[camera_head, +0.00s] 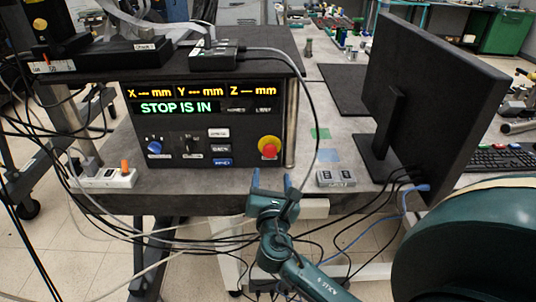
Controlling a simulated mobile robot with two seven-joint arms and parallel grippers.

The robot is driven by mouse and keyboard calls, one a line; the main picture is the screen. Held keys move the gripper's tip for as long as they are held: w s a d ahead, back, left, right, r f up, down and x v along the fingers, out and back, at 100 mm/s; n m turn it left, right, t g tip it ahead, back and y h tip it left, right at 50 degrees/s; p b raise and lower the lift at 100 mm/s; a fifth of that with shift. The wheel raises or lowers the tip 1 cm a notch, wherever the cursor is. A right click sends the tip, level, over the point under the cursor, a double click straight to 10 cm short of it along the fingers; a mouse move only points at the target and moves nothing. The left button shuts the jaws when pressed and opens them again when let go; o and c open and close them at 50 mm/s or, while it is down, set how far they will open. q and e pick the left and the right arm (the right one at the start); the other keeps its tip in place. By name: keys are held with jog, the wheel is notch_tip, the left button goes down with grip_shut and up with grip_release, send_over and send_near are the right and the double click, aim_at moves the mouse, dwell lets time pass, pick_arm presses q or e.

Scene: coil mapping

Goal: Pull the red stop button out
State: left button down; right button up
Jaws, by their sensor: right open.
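The red stop button (269,146) sits on a yellow surround at the lower right of the black control box (210,172). The box's display (177,108) reads "STOP IS IN" in green, under yellow X, Y and Z lines. My right gripper (272,182) is open, with its blue fingers pointing up, below the button and apart from it in the picture. Nothing shows between the fingers. My left gripper is not in view.
A small grey box (336,178) lies on the table (325,200) to the right of the gripper. A black monitor (440,90) stands further right. A white power strip (104,177) lies at left. Loose cables hang along the table's front edge and around my right arm.

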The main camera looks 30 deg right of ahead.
aim_at(270, 152)
jog(key=x, duration=0.9)
jog(key=shift+w+d, duration=0.1)
jog(key=shift+w, duration=0.25)
jog(key=shift+c, duration=0.2)
